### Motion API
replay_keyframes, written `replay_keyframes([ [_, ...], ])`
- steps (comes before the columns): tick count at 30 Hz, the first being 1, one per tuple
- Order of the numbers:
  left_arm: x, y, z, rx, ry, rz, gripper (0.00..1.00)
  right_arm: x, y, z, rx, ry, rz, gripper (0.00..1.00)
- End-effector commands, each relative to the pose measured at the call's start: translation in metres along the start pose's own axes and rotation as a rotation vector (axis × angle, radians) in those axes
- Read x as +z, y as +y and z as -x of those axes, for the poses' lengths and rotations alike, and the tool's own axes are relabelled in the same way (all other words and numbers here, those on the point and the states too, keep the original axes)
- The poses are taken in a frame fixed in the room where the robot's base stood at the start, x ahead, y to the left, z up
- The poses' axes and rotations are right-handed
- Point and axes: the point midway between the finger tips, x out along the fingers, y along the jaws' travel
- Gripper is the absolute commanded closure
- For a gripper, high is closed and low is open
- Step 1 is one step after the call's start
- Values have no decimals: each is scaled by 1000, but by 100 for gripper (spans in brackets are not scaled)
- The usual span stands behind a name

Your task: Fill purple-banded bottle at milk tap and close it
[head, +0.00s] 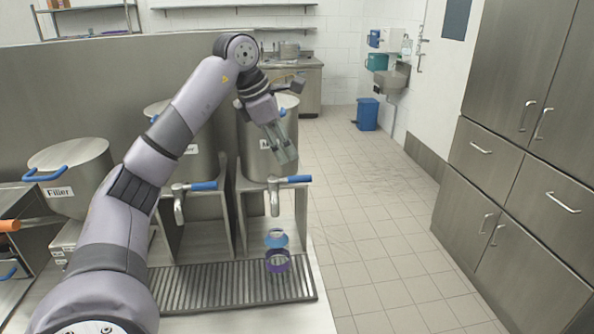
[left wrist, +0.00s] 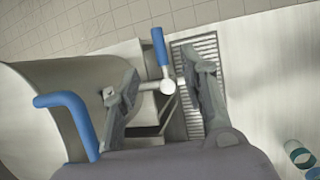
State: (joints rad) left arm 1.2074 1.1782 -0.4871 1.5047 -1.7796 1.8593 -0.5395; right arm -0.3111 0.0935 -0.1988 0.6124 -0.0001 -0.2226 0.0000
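The purple-banded bottle (head: 277,262) stands on the slotted drip tray (head: 190,293), below and in front of the right-hand tap. A blue ring-like part (head: 276,239) shows just behind it; I cannot tell if it belongs to the same bottle. The right-hand tap (head: 274,197) has a blue handle (head: 290,179) pointing right. Its pot label is mostly hidden and starts with M. My left gripper (head: 287,153) is open and empty, above this tap. In the left wrist view its fingers (left wrist: 162,65) are spread, with the tap's blue handle (left wrist: 160,47) between them. My right gripper is out of view.
A second tap (head: 180,205) stands to the left, with a pot (head: 70,172) marked Filler beyond. In the left wrist view, teal-banded items (left wrist: 299,153) lie at the lower right edge. Steel cabinets (head: 535,150) stand right; the tiled floor (head: 370,235) is clear.

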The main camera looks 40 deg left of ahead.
Motion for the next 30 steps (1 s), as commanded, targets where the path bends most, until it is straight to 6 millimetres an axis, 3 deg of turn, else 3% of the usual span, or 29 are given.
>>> replay_keyframes([
  [9, 0, 0, -62, -3, 3, 1, 60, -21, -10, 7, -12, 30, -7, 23],
  [15, 0, 0, -86, -2, 1, 0, 60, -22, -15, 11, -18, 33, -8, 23],
  [28, 0, 0, -95, 1, -1, 0, 60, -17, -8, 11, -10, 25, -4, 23],
  [30, 0, 0, -95, 0, -1, 0, 65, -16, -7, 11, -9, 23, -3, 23],
])
